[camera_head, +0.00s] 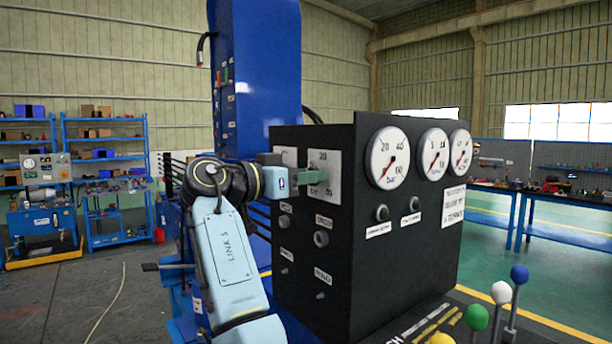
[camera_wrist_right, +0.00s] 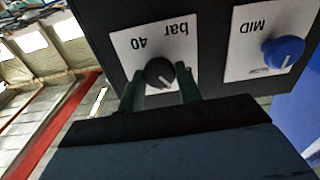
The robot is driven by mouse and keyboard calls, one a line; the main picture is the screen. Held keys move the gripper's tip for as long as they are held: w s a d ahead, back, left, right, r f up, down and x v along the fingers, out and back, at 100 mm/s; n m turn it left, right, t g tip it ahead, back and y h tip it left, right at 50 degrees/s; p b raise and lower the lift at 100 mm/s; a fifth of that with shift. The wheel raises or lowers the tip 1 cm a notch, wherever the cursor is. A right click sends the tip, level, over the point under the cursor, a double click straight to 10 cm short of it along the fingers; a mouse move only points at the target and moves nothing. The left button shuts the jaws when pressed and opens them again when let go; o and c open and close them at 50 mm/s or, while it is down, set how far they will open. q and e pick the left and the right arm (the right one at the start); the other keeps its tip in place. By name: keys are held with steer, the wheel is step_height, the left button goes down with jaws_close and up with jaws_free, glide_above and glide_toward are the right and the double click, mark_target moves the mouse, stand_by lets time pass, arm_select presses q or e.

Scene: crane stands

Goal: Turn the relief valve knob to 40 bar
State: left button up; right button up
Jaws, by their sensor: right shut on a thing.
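The relief valve knob (camera_wrist_right: 160,73) is black and round, with a pale pointer line. It sits on a white plate (camera_wrist_right: 128,42) marked "40" and "bar", upside down in the right wrist view. My right gripper (camera_wrist_right: 165,88) has its green fingers on either side of the knob and is shut on it. In the head view, my right gripper (camera_head: 318,177) reaches the white scale plate (camera_head: 333,190) on the black control box (camera_head: 300,255); the knob is hidden there. The pointer's exact reading is too small to tell. My left gripper is not in view.
A blue knob (camera_wrist_right: 284,52) on a "MID" plate is beside the relief knob. The box's side face carries round gauges (camera_head: 388,158) and two green buttons (camera_head: 382,213). Ball-topped levers (camera_head: 501,292) stand at the front right. Blue shelves (camera_head: 105,180) stand far left.

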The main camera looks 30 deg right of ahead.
steer(key=shift+w+f+n+p, duration=0.1)
steer(key=shift+n+p, duration=1.9)
steer(key=shift+n, duration=2.2)
steer(key=shift+w+n+p, duration=0.1)
steer(key=shift+n+p, duration=1.9)
steer(key=shift+n, duration=2.2)
steer(key=o, duration=1)
steer(key=shift+c, duration=0.2)
steer(key=shift+a, duration=0.1)
